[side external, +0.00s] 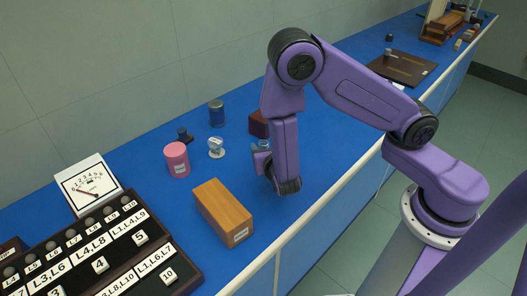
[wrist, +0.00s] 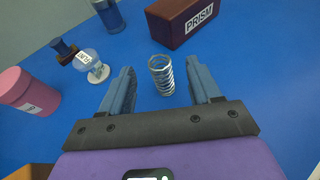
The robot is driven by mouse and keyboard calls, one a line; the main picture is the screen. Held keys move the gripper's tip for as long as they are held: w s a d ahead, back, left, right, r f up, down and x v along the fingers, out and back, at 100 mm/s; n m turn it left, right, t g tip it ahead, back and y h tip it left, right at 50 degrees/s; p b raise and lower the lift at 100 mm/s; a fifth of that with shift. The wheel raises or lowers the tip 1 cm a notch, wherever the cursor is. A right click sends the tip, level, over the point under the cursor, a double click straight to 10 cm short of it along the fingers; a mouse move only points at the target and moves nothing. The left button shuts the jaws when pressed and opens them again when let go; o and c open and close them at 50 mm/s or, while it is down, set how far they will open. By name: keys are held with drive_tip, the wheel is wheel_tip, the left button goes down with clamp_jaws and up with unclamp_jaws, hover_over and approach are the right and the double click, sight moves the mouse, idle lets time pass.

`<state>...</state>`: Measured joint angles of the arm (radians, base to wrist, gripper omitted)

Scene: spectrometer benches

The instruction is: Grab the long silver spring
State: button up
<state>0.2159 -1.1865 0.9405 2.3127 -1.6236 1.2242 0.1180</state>
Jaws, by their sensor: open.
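The silver spring (wrist: 162,75) stands upright on the blue bench in the wrist view, a bare wire coil. My gripper (wrist: 163,80) is open, with one grey finger to the left of the spring and one to the right. The spring appears between or just beyond the fingertips, and neither finger visibly touches it. In the side external view my gripper (side external: 262,157) is low over the bench. The spring is hard to make out there beside the fingers.
A dark red box marked PRISM (wrist: 184,20) stands just behind the spring. To the left are a lens on a white base (wrist: 92,65), a small dark blue part (wrist: 65,50), a pink cylinder (wrist: 25,92) and a blue cylinder (side external: 216,113). A wooden block (side external: 223,212) lies nearer the front edge.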

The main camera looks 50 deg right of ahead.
sight(264, 143)
drive_tip(key=shift+x, duration=2.2)
drive_tip(key=c, duration=1)
drive_tip(key=shift+c, duration=0.2)
drive_tip(key=shift+r, duration=0.1)
drive_tip(key=shift+a+r, duration=0.1)
drive_tip(key=shift+r, duration=0.75)
drive_tip(key=s+d+r, duration=0.1)
drive_tip(key=s+r, duration=1)
drive_tip(key=s, duration=0.2)
drive_tip(key=shift+s+d, duration=0.25)
drive_tip(key=shift+s, duration=0.15)
